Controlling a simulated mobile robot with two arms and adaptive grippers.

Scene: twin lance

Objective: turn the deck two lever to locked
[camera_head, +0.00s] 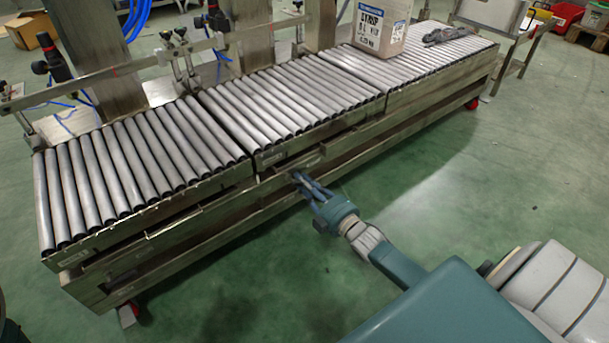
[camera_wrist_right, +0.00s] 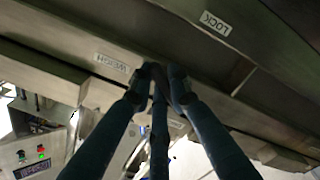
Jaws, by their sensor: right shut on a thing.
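My right gripper (camera_head: 298,178) reaches the front frame of the middle roller deck (camera_head: 285,95), just below its edge. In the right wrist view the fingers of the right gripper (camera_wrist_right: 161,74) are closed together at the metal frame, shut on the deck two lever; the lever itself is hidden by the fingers. A WEIGH label (camera_wrist_right: 112,63) is left of the fingertips and a LOCK label (camera_wrist_right: 215,23) is up and to the right. The fingertips are nearer the WEIGH label. My left gripper is not in view.
A carton marked SYRUP (camera_head: 381,26) stands on the far deck, with a dark bundle (camera_head: 447,34) beside it. The near deck (camera_head: 135,165) is empty. A control box with buttons (camera_wrist_right: 35,155) shows at the wrist view's lower left. The green floor (camera_head: 450,170) before the conveyor is clear.

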